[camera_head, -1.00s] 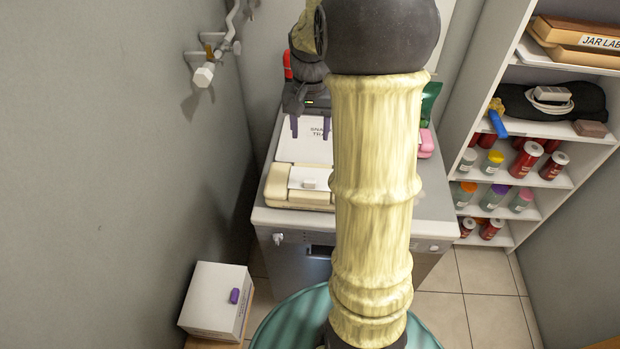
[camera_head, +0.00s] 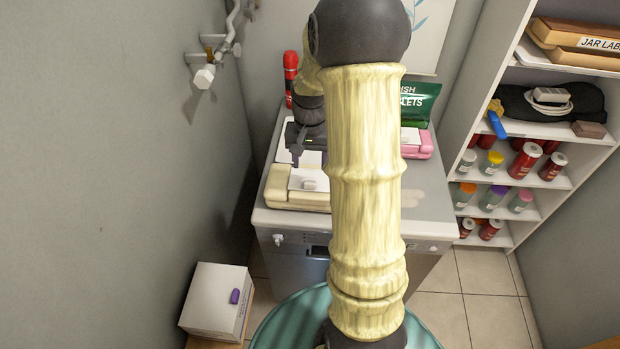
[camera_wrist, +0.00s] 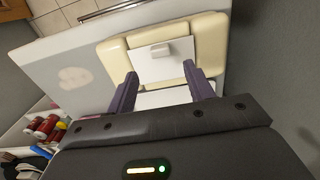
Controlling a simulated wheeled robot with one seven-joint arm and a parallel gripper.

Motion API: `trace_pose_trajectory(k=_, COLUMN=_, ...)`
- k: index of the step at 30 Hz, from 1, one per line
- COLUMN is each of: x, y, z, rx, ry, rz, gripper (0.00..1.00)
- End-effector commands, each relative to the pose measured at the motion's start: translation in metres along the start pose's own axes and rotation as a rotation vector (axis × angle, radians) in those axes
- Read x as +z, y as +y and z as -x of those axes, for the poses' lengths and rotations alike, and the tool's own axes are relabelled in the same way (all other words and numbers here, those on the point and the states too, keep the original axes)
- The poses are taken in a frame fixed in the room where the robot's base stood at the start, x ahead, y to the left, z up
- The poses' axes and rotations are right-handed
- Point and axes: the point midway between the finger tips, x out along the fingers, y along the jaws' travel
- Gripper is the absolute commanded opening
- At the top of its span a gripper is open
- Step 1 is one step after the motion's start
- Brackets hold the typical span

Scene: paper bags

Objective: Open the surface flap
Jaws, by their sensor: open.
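A cream-coloured case (camera_head: 278,186) sits on the front left of the white-topped appliance, partly hidden by my arm. A white flap (camera_head: 296,183) with a small pale knob (camera_head: 309,184) lies on its top. In the wrist view the cream frame (camera_wrist: 212,38) surrounds the white flap (camera_wrist: 178,66), and the knob (camera_wrist: 160,50) stands near the flap's far edge. The flap looks closed. My gripper (camera_wrist: 163,88) is open with dark purple fingers, empty, on the near side of the knob and apart from it. In the head view my gripper (camera_head: 306,155) hovers just behind the flap.
A pink case (camera_head: 424,147) and a green packet (camera_head: 420,103) stand behind my arm on the right. A red bottle (camera_head: 290,78) stands at the back left. A wall is close on the left.

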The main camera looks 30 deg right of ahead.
Motion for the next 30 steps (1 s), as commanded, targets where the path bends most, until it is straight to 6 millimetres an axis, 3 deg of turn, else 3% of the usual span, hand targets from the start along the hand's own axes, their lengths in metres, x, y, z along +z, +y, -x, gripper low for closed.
trace_pose_trajectory(k=12, x=0.001, y=0.0, z=-0.068, rx=0.001, ry=-0.003, rz=0.0, gripper=0.53)
trace_pose_trajectory(k=24, x=0.0, y=0.0, z=-0.077, rx=0.0, ry=0.001, rz=0.001, gripper=0.53)
trace_pose_trajectory(k=30, x=0.0, y=0.0, z=-0.077, rx=0.0, ry=0.001, rz=0.001, gripper=0.13)
